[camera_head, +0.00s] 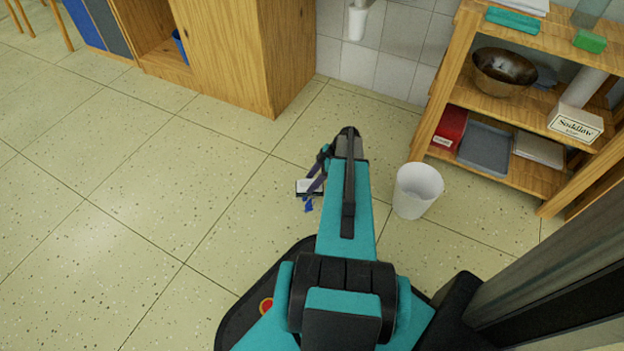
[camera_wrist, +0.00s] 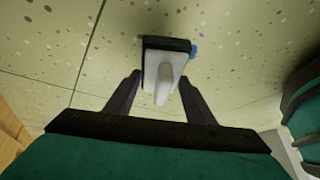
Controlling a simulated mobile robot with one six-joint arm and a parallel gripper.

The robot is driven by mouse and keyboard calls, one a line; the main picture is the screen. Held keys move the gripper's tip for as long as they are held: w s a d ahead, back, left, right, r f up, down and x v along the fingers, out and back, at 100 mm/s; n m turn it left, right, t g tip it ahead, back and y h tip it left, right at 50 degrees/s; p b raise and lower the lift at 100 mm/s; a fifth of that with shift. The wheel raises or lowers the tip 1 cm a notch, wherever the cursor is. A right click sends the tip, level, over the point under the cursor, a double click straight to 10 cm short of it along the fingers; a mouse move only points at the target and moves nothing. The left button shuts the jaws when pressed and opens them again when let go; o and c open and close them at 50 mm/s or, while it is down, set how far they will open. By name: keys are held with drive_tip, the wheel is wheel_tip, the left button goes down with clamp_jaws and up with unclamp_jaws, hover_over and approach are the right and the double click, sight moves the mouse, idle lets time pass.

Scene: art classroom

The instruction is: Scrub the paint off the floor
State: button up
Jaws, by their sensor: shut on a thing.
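My gripper (camera_head: 316,182) is low over the floor in the head view, left of the white bin. It is shut on a scrubber with a white body and a dark pad (camera_head: 306,187). In the wrist view the scrubber (camera_wrist: 165,68) sits between the two fingers (camera_wrist: 160,84), its white handle toward me and its dark pad at the far side. A small blue paint patch (camera_head: 309,207) shows beside the scrubber; in the wrist view blue paint (camera_wrist: 194,51) peeks out at the pad's right edge. The pad may cover more paint. I cannot tell whether the pad touches the floor.
A white bin (camera_head: 416,190) stands on the floor to the right. Behind it is a wooden shelf (camera_head: 445,80) with a metal bowl (camera_head: 503,72) and boxes. A wooden cabinet (camera_head: 240,55) stands against the back. The tiled floor (camera_head: 120,220) on the left is clear.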

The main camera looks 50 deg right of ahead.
drive_tip(key=shift+f+b, duration=0.35)
drive_tip(key=shift+f, duration=0.75)
drive_tip(key=shift+f+b, duration=0.45)
drive_tip(key=shift+f, duration=0.45)
idle(0.5)
drive_tip(key=shift+a, duration=0.1)
drive_tip(key=shift+s+a+r, duration=0.1)
drive_tip(key=shift+s+a, duration=0.15)
drive_tip(key=shift+a, duration=0.65)
drive_tip(key=shift+s+a, duration=0.2)
drive_tip(key=shift+a, duration=0.65)
drive_tip(key=shift+b, duration=0.3)
drive_tip(key=shift+s+a+b, duration=0.25)
drive_tip(key=shift+a, duration=0.7)
drive_tip(key=shift+s+a+b, duration=0.2)
drive_tip(key=shift+a, duration=0.7)
drive_tip(key=shift+d, duration=0.1)
